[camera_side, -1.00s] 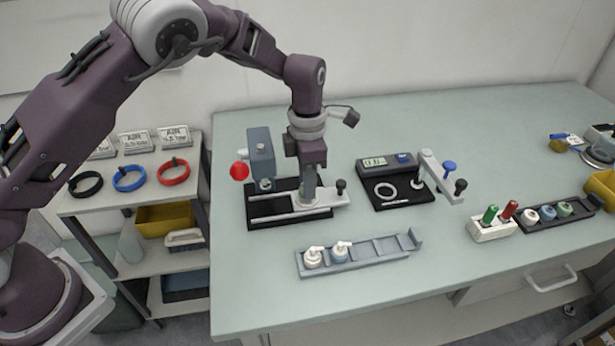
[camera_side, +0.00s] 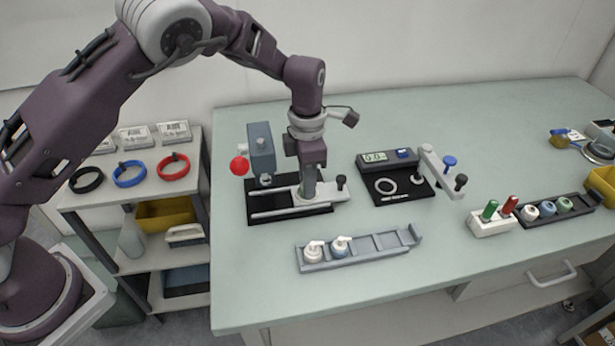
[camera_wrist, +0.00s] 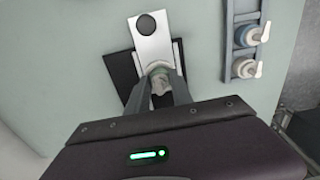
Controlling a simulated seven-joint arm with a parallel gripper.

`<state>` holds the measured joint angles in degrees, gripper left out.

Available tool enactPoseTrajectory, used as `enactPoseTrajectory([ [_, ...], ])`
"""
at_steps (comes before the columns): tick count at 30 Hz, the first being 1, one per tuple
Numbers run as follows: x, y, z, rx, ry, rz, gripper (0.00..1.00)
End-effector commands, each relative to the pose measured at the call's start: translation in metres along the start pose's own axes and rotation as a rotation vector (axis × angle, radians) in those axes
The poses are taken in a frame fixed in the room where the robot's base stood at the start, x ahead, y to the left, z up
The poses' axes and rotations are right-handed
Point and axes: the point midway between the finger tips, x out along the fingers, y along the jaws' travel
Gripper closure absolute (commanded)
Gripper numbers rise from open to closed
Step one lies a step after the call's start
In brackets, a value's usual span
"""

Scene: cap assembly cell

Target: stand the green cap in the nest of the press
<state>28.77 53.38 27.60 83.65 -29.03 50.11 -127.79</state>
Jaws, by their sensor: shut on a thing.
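My gripper (camera_side: 309,194) is at the press (camera_side: 261,146), low over its pale slide plate (camera_side: 331,192). In the wrist view its fingers (camera_wrist: 160,92) are shut on a small pale green-grey piece, which I take for the green cap (camera_wrist: 159,83). The cap is at the nest (camera_wrist: 157,67), a pale rounded seat at the end of the slide plate. The fingers hide most of the cap and nest, so I cannot tell whether the cap is fully seated. The slide is out in front of the press head, its black knob (camera_side: 341,181) to the right.
A grey tray (camera_side: 374,255) with two pump heads lies in front of the press. A black gauge station (camera_side: 408,198) with a lever stands to the right. Farther right are a white block (camera_side: 487,229) with green and red pens and a dark rack (camera_side: 524,226) of caps.

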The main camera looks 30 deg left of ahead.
Motion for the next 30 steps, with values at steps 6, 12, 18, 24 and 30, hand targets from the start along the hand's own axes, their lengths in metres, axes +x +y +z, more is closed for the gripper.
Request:
enactPoseTrajectory([
  [6, -0.0002, 0.0000, 0.0000, 0.000, 0.000, 0.000, 0.89],
  [12, 0.0005, 0.0000, 0.0000, 0.000, 0.000, 0.000, 0.89],
  [18, 0.0018, -0.0001, -0.0001, 0.000, 0.000, 0.000, 0.89],
  [24, 0.0017, 0.0000, 0.0000, 0.000, 0.000, 0.000, 0.48],
  [30, 0.0016, 0.0000, 0.0000, 0.000, 0.000, 0.000, 0.48],
])
